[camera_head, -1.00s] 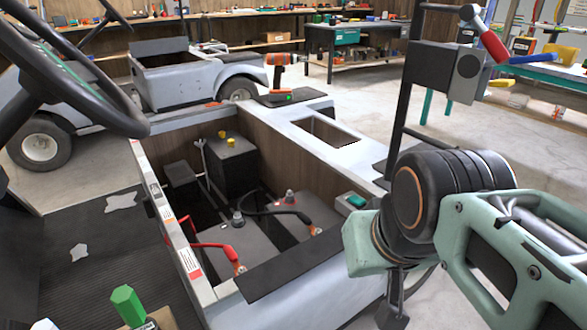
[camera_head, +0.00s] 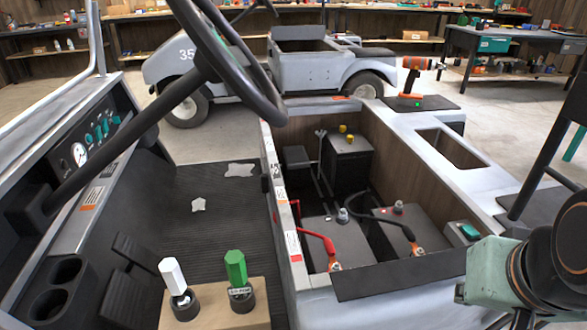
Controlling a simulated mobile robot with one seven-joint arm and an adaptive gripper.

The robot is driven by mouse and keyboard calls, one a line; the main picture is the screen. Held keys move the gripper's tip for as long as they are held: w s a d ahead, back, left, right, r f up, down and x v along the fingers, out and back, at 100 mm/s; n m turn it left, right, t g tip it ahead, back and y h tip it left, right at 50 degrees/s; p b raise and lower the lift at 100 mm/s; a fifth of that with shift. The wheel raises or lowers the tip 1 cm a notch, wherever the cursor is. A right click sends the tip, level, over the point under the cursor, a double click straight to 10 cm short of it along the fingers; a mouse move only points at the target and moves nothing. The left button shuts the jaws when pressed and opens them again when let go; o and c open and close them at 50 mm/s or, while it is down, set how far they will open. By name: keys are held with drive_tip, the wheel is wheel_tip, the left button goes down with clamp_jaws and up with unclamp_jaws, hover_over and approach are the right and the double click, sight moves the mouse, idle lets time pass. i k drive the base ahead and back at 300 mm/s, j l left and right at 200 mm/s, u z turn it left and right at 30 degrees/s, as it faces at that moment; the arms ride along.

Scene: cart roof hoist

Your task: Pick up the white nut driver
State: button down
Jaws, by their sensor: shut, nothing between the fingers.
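The white nut driver (camera_head: 172,277) stands upright, white handle up, in a dark round holder on a wooden block (camera_head: 208,314) at the bottom of the view, left of centre. A green nut driver (camera_head: 237,270) stands upright in its own holder just to the right, with a small label in front. My arm shows at the lower right edge, well to the right of both drivers. My gripper's fingers are below the picture and cannot be seen.
The steering wheel (camera_head: 222,60) and its column rise on the left, beyond the block. An open battery bay (camera_head: 378,184) with red and black cables lies right of the drivers. An orange drill (camera_head: 411,82) stands behind it. The ribbed floor mat (camera_head: 215,222) is mostly clear.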

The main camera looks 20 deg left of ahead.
sight(171, 271)
drive_tip(key=u, duration=0.95)
